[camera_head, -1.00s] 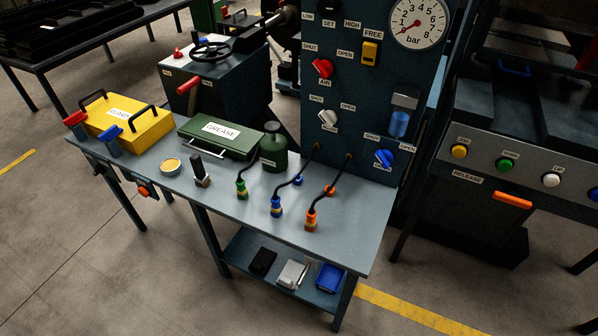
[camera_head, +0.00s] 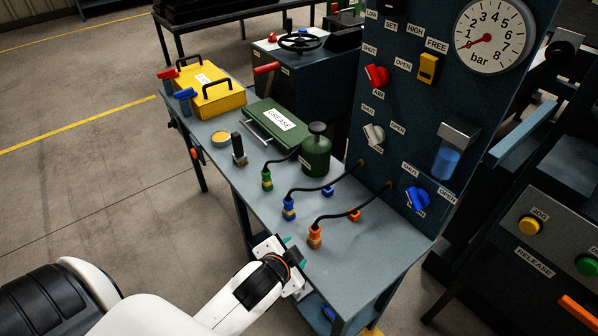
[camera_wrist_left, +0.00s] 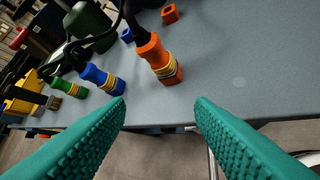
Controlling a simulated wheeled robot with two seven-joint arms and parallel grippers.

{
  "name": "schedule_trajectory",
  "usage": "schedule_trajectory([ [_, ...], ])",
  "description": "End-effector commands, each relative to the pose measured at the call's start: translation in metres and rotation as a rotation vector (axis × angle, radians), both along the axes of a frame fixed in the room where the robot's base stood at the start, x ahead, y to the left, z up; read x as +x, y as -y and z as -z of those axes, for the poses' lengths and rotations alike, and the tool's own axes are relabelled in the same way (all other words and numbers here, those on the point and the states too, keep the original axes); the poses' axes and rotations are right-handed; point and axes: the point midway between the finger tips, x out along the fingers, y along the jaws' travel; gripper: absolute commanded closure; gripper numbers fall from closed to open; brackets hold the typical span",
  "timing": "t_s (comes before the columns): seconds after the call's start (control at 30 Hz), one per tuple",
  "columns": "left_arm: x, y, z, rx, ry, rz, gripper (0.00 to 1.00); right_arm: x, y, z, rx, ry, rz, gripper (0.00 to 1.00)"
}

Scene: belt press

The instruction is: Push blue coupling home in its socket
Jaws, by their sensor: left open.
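The blue coupling (camera_head: 289,206) stands on the grey bench between the green coupling (camera_head: 267,179) and the orange coupling (camera_head: 315,236). A black hose runs from its top to the upright panel. A brass-coloured part shows at its base; I cannot tell how deep it sits. In the left wrist view the blue coupling (camera_wrist_left: 103,79) is beyond the fingers, left of the orange coupling (camera_wrist_left: 158,60). My left gripper (camera_head: 294,254) is at the bench's front edge, in front of the orange coupling. Its teal fingers (camera_wrist_left: 160,105) are open and empty, apart from the couplings. My right gripper is not in view.
Loose blue (camera_head: 327,191) and orange (camera_head: 354,214) pieces lie behind the couplings. A green grease can (camera_head: 316,150), a green case (camera_head: 279,121) and a yellow box (camera_head: 212,98) stand further along. The panel (camera_head: 400,110) rises behind. The bench's near right is clear.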

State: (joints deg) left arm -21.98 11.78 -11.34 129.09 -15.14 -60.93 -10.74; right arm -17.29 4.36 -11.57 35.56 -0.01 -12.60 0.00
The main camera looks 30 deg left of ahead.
Motion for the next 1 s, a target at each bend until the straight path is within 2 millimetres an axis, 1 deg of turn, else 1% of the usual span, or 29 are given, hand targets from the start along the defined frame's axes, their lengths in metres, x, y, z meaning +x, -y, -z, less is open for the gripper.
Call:
schedule_trajectory([
  [0.03,0.016,0.000,-0.012,0.054,0.069,0.041,0.51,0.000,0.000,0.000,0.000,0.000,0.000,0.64],
  [0.07,0.026,0.000,-0.020,0.092,0.115,0.069,0.51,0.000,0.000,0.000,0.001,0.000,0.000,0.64],
  [0.17,0.059,0.005,-0.051,0.235,0.281,0.171,0.51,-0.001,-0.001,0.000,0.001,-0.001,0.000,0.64],
  [0.2,0.072,0.008,-0.067,0.308,0.360,0.221,0.51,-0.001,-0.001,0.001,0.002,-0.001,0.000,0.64],
  [0.27,0.092,0.017,-0.094,0.440,0.492,0.309,0.51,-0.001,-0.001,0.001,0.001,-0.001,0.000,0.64],
  [0.3,0.106,0.027,-0.116,0.549,0.596,0.379,0.51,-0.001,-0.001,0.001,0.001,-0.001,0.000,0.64],
  [0.37,0.121,0.046,-0.149,0.739,0.762,0.501,0.51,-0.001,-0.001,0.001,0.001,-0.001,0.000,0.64],
  [0.4,0.128,0.062,-0.168,0.876,0.873,0.588,0.51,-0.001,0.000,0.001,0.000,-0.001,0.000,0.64],
  [0.47,0.132,0.088,-0.191,1.086,1.031,0.722,0.51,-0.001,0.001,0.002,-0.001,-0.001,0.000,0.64],
  [0.5,0.131,0.105,-0.201,1.230,1.129,0.814,0.51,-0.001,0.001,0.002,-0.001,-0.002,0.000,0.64],
  [0.57,0.128,0.129,-0.207,1.447,1.268,0.959,0.51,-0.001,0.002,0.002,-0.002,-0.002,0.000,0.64],
  [0.6,0.125,0.142,-0.205,1.593,1.351,1.063,0.51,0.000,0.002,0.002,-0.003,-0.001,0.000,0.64],
  [0.63,0.122,0.151,-0.202,1.699,1.411,1.143,0.51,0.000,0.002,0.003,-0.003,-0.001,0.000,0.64],
  [0.67,0.120,0.157,-0.196,1.806,1.464,1.228,0.51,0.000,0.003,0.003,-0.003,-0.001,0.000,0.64],
  [0.7,0.117,0.161,-0.184,1.944,1.529,1.349,0.51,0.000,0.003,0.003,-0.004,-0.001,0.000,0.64],
  [0.77,0.116,0.160,-0.163,2.140,1.606,1.550,0.51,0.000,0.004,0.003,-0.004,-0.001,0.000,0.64],
  [0.8,0.116,0.153,-0.147,-2.080,-1.515,-1.567,0.51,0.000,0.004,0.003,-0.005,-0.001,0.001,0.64],
  [0.87,0.119,0.132,-0.124,-1.882,-1.311,-1.529,0.51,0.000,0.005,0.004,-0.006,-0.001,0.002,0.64],
  [0.9,0.122,0.112,-0.109,-1.748,-1.183,-1.514,0.51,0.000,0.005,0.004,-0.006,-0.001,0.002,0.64],
  [0.97,0.127,0.074,-0.093,-1.543,-1.003,-1.502,0.51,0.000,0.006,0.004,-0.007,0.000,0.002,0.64],
  [1.0,0.131,0.046,-0.085,-1.413,-0.896,-1.505,0.51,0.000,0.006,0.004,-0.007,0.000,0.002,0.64],
])
